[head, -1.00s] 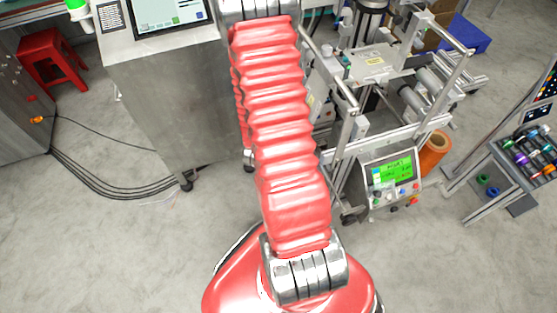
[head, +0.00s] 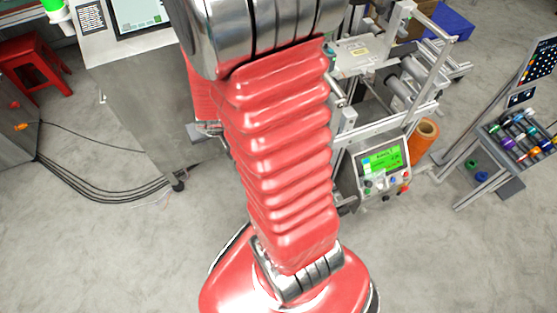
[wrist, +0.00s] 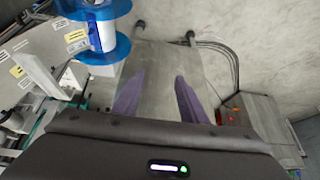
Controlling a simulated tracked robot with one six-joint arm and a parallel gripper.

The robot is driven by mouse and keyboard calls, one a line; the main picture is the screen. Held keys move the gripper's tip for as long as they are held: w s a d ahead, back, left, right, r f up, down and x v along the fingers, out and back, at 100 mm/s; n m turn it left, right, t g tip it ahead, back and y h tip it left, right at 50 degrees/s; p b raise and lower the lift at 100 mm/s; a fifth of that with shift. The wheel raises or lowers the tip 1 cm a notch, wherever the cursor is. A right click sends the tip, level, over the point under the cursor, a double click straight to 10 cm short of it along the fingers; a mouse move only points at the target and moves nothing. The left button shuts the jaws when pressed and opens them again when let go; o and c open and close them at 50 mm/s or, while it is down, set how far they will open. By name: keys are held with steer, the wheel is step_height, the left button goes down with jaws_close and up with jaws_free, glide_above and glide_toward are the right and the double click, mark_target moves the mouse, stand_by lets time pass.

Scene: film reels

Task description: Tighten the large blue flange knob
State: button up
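In the wrist view, a blue flanged part (wrist: 106,52) with two blue discs around a white core stands at the upper left. I cannot tell whether it includes the large blue flange knob. My gripper (wrist: 159,77) shows two purple fingers, spread apart with nothing between them. The blue part is to the left of the fingers and apart from them. In the head view, my red arm hides the gripper and much of the machine behind it; no large blue knob can be made out there.
A metal-framed machine with a green-screen control panel (head: 383,168) stands right of my arm. An orange roll (head: 424,140) is beside it. A rack of coloured spools (head: 520,135) stands far right. A steel cabinet (head: 150,120) and red stool (head: 36,65) are left. Cables cross the floor.

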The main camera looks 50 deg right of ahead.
steer(key=s+a+r+n+y, duration=0.1)
steer(key=a+r+n+y, duration=0.15)
steer(key=a+r, duration=1)
steer(key=s+a+r+n, duration=0.3)
steer(key=s+a+r, duration=0.1)
steer(key=s+r, duration=0.7)
steer(key=shift+a+r, duration=0.15)
steer(key=shift+a, duration=0.2)
steer(key=shift+s, duration=0.1)
steer(key=shift+c, duration=0.3)
